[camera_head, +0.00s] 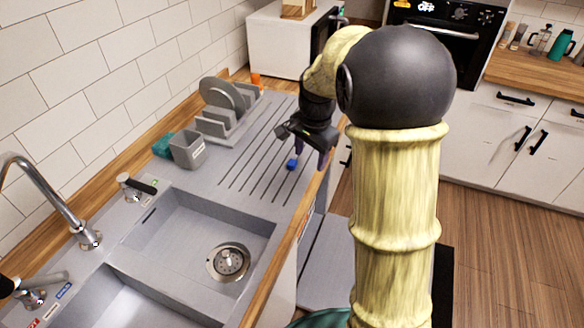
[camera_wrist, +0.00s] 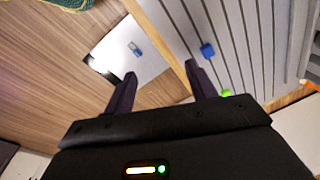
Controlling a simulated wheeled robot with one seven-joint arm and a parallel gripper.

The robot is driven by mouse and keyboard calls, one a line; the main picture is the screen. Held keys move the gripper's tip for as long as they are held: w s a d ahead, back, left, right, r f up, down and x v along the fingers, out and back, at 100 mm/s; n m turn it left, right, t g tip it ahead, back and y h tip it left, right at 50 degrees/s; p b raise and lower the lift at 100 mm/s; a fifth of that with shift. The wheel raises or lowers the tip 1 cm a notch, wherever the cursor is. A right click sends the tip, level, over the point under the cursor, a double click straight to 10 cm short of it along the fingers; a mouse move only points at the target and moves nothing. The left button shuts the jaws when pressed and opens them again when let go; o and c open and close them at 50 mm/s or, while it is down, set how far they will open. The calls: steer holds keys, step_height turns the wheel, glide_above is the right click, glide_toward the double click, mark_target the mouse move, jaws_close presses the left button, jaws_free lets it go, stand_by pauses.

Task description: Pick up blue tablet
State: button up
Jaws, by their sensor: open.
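The blue tablet (camera_head: 291,164) is a small blue block lying on the grooved drainboard of the sink, near its right edge. It also shows in the wrist view (camera_wrist: 208,50), just beyond the tip of my right-hand finger. My gripper (camera_head: 306,145) hangs above the drainboard's right edge, a little above and beyond the tablet in the head view. In the wrist view my gripper (camera_wrist: 161,77) has its two dark fingers spread wide, with nothing between them. The gap between the fingers lies over the wooden counter edge and the floor side, left of the tablet.
A small green block (camera_wrist: 226,93) lies on the drainboard near the tablet. A grey dish rack (camera_head: 222,120) with plates and a grey cup holder (camera_head: 187,149) stand at the back left. The sink basin (camera_head: 195,240) is in front. A white appliance (camera_head: 285,42) stands beyond.

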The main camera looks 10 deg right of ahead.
steer(key=w+r+m+g+b, duration=0.1)
steer(key=w+r+m+b, duration=0.1)
steer(key=w+m, duration=1.1)
steer(key=shift+w+a+r+m+b, duration=0.2)
steer(key=shift+w+a+m+b, duration=0.15)
steer(key=shift+w, duration=0.4)
steer(key=b, duration=0.1)
glide_above(295, 163)
step_height(295, 163, down, 12)
steer(key=shift+w+a+f, duration=0.1)
steer(key=shift+f, duration=0.05)
steer(key=shift+f, duration=2.55)
